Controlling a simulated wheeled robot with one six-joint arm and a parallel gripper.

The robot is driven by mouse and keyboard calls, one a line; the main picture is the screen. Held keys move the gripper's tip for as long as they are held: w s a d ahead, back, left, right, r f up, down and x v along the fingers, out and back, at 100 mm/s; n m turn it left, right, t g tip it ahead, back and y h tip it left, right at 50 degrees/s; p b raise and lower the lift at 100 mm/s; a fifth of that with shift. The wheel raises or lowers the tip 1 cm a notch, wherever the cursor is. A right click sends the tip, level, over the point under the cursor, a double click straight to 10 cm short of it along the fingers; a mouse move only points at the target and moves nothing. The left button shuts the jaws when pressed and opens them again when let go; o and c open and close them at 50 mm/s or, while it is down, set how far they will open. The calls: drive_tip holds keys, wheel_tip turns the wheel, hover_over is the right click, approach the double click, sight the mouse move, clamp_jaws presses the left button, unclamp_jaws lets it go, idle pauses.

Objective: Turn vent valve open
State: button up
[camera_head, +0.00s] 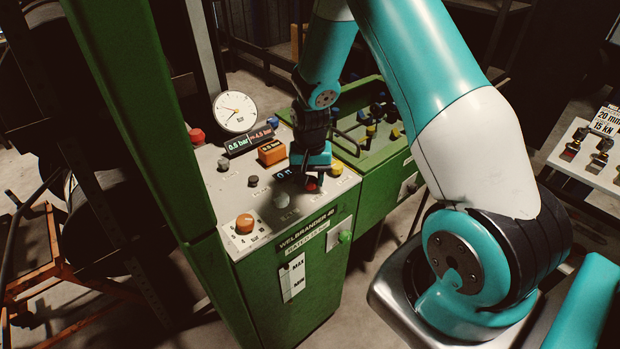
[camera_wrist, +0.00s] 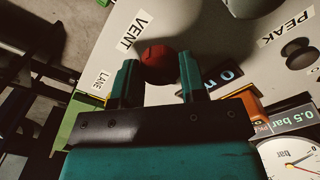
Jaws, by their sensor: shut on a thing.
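The vent valve has a round red knob (camera_wrist: 157,60) beside the "VENT" label (camera_wrist: 134,30) on the pale panel in the wrist view. My gripper (camera_wrist: 160,70) has one dark teal finger on each side of the knob and is shut on it. In the head view my gripper (camera_head: 312,172) points down at the right front part of the panel, and a bit of the red knob (camera_head: 312,187) shows under it. The fingers partly hide the knob there. I cannot tell how far the valve is turned.
The panel tops a green cabinet (camera_head: 300,300). It carries a round gauge (camera_head: 235,111), an orange box (camera_head: 271,152), an orange knob (camera_head: 244,223), a grey knob (camera_head: 281,198) and a yellow button (camera_head: 336,168) close to my gripper. A green post (camera_head: 140,90) stands left.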

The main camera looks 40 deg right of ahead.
sight(310, 179)
drive_tip(key=shift+m, duration=0.6)
drive_tip(key=o, duration=0.9)
wheel_tip(310, 179, up, 18)
drive_tip(key=b, duration=0.2)
drive_tip(key=shift+f+b, duration=0.25)
drive_tip(key=shift+b, duration=0.05)
drive_tip(key=shift+a, duration=0.1)
